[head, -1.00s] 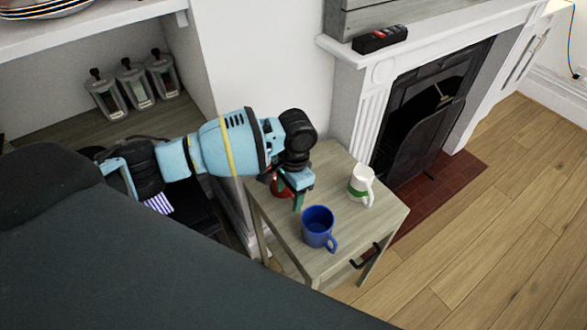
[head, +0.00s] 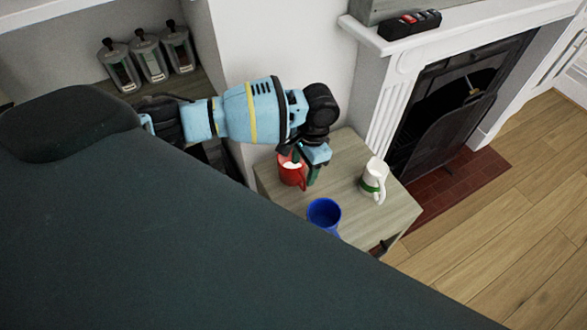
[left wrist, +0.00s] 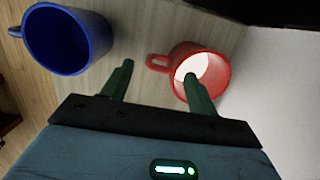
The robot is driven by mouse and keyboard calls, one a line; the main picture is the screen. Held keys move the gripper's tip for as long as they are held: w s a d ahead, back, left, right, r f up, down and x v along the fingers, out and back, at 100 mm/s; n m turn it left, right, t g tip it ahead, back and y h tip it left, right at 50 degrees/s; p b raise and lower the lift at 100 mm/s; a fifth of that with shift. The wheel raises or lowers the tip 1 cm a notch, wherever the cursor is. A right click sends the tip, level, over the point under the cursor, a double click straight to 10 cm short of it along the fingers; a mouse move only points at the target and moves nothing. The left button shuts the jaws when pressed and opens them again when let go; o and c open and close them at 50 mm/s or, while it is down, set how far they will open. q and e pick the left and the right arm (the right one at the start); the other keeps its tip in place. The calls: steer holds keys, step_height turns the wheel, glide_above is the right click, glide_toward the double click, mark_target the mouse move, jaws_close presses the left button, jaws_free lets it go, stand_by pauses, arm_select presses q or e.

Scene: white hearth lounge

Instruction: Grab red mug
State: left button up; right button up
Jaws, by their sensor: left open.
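The red mug (head: 291,175) stands on a small wooden table (head: 345,160), partly covered by my left gripper in the head view. Its pale inside shows. My left gripper (head: 303,168) is open and points down at the mug. In the left wrist view, the red mug (left wrist: 216,83) is at the right with its handle toward the left. One finger of the left gripper (left wrist: 158,78) overlaps the mug's opening, and the other is left of the handle. The handle lies between the fingers. I cannot tell whether they touch the mug. My right gripper is not in view.
A blue mug (head: 324,214) stands nearer on the table, its lower part hidden; it also shows in the left wrist view (left wrist: 66,40). A white mug with a green band (head: 373,179) stands to the right. A wall and white fireplace (head: 392,95) are behind. Jars (head: 149,57) stand on a shelf.

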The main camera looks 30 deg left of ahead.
mark_target(303, 177)
arm_select(q)
steer(key=f, duration=0.5)
steer(key=shift+s, duration=0.2)
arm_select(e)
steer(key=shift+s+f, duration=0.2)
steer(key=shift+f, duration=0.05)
arm_select(q)
steer(key=c, duration=1.2)
steer(key=shift+c, duration=0.2)
steer(key=shift+r, duration=0.1)
